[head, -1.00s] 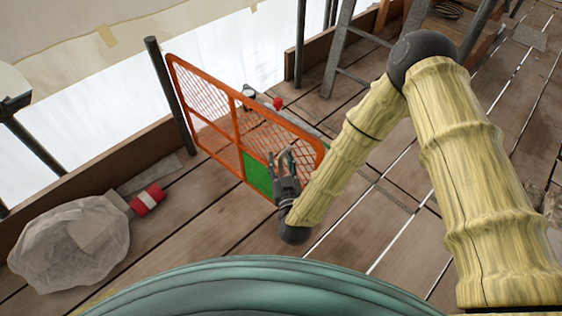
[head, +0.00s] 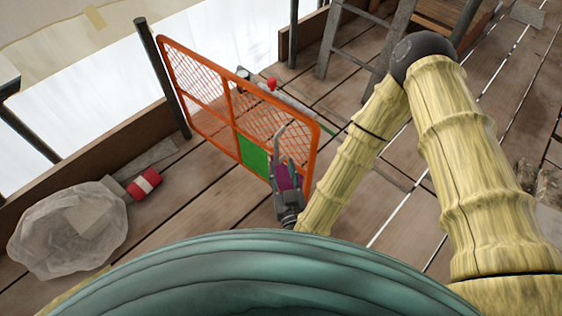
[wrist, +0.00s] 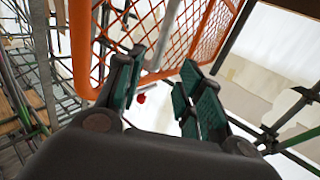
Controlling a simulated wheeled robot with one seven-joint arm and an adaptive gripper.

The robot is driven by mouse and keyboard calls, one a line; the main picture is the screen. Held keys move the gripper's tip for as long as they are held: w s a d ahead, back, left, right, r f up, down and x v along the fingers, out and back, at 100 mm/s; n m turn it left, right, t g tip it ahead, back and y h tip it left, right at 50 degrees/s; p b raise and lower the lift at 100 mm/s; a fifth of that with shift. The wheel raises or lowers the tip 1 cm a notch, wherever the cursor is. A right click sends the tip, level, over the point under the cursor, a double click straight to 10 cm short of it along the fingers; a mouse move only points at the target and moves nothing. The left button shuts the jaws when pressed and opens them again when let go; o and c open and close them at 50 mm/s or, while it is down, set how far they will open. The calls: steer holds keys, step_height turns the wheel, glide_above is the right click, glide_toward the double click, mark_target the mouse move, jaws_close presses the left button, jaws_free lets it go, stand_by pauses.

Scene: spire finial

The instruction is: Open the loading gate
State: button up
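The loading gate (head: 229,92) is an orange mesh frame with a green panel (head: 255,156) low in its middle. It stands upright beside a dark post (head: 162,75) at its left end and reaches out over the plank deck. My gripper (head: 286,150) is at the near side of the gate, close to its free right end. In the wrist view my gripper (wrist: 163,62) has its fingers spread, with nothing seen held between them. The gate's orange frame and mesh (wrist: 212,35) show behind the fingers; contact cannot be told.
A grey wrapped bundle (head: 70,230) and a red-and-white cylinder (head: 144,184) lie at the left. A ladder-like frame (head: 350,48) stands behind the gate. A small red object (head: 272,84) is beyond the gate.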

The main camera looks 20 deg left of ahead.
mark_target(276, 146)
steer(key=shift+s+d, duration=0.35)
steer(key=shift+s, duration=0.25)
steer(key=shift+s+d+r, duration=0.1)
steer(key=shift+s, duration=0.05)
steer(key=shift+w+a, duration=0.2)
stand_by(0.4)
steer(key=shift+x, duration=4.95)
